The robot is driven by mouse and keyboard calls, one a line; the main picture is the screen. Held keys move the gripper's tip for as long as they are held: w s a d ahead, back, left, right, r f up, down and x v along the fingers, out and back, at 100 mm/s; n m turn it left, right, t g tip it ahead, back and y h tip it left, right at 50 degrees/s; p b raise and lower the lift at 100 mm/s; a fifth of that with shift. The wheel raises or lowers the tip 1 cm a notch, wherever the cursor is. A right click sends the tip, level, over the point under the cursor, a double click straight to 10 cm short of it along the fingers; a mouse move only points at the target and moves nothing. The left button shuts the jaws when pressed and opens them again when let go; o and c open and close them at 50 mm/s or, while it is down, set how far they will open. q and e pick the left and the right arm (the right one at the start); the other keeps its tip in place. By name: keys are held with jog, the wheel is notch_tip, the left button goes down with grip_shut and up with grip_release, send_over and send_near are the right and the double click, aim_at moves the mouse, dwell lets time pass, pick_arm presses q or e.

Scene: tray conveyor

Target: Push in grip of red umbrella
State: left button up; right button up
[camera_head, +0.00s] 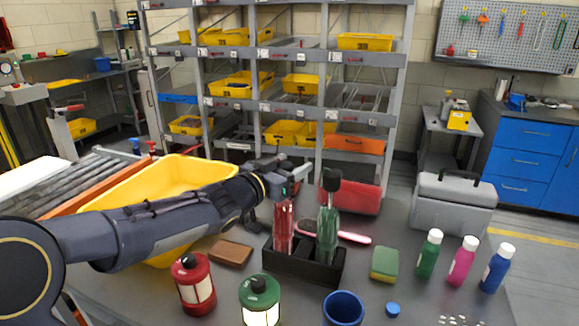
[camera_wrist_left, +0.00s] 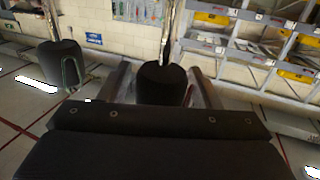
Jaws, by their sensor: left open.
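The red umbrella (camera_head: 283,232) stands upright in a black holder (camera_head: 303,266), next to a green umbrella (camera_head: 327,235) with a black grip. In the head view my left gripper (camera_head: 288,184) is at the top of the red umbrella and hides its grip. In the left wrist view a black grip (camera_wrist_left: 162,84) sits between the two spread fingers of my left gripper (camera_wrist_left: 160,88). I cannot tell whether either finger touches it. Another black grip (camera_wrist_left: 63,66) with a green loop shows to the left. My right gripper is not in view.
Around the holder are a red lantern (camera_head: 194,284), a green lantern (camera_head: 260,300), a blue cup (camera_head: 343,308), a brown block (camera_head: 231,252), a sponge (camera_head: 385,263) and several bottles (camera_head: 461,262). A yellow tray (camera_head: 170,178) lies under my left arm. A grey toolbox (camera_head: 453,205) stands behind.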

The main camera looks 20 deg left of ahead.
aim_at(286, 201)
pick_arm(q)
grip_shut()
notch_tip(286, 201, down, 7)
jog(key=b, duration=0.5)
jog(key=shift+s, duration=0.1)
jog(key=shift+r, duration=0.15)
grip_release()
jog(key=shift+a+r, duration=0.1)
jog(key=shift+s+a, duration=0.1)
jog(key=shift+s, duration=0.35)
jog(key=p+v, duration=0.1)
jog(key=v, duration=0.6)
